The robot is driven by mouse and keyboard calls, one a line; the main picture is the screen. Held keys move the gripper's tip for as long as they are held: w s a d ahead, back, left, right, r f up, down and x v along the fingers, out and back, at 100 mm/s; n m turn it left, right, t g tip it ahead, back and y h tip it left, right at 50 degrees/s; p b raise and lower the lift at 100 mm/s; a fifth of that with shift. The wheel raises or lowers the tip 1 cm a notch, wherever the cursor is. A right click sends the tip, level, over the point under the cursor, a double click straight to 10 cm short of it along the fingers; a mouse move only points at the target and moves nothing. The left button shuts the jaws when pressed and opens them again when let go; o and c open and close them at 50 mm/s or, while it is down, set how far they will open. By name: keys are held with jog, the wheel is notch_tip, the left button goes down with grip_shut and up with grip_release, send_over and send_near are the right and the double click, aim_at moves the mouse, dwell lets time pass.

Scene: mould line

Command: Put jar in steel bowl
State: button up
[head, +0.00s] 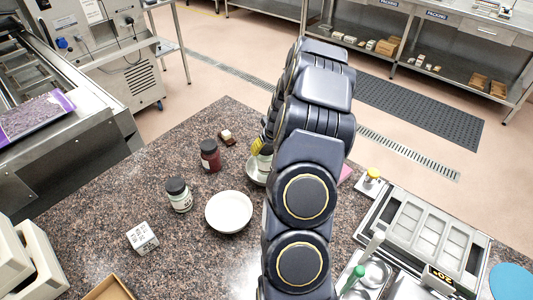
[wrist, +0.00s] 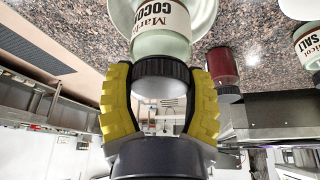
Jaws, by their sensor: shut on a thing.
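A pale green jar (wrist: 160,40) with a dark lid and a label reading "COCO…" is between the yellow fingers of my gripper (wrist: 160,80) in the wrist view. The fingers are shut on its lid. In the head view the jar (head: 264,162) is mostly hidden behind my arm, with a yellow finger (head: 258,146) beside it. The steel bowl (head: 253,176) shows partly at the arm's left edge, and the jar's lower part appears within its rim. A pale rim (wrist: 205,12) surrounds the jar's base in the wrist view. Contact with the bowl's floor is hidden.
On the speckled counter are a white bowl (head: 228,212), a dark red jar (head: 210,156), a pale jar with a black lid (head: 178,195), a white dotted block (head: 143,237) and a small brown item (head: 227,137). A metal tray unit (head: 420,235) stands right of my arm.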

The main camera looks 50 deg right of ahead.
jog(key=shift+f, duration=1.5)
jog(key=shift+f, duration=0.1)
jog(key=o, duration=1.1)
